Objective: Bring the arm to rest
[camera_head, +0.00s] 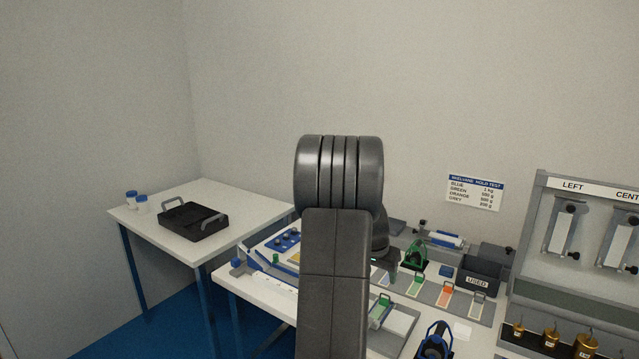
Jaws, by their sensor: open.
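My own dark grey arm rises through the middle of the view, with a thick ribbed joint at its top. My gripper (386,272) shows only in part, low behind the right side of the arm, over the white work table (272,292). It points down and is open. I see nothing held in it. The arm hides much of its fingers and the table behind it.
A side table (240,202) at left bears a black tray (193,222) and two blue-capped jars. Right of my arm stand a USED bin (480,276), coloured slots, a green-framed tool (414,257) and a blue-framed tool (434,341). A tester rack (594,274) stands far right.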

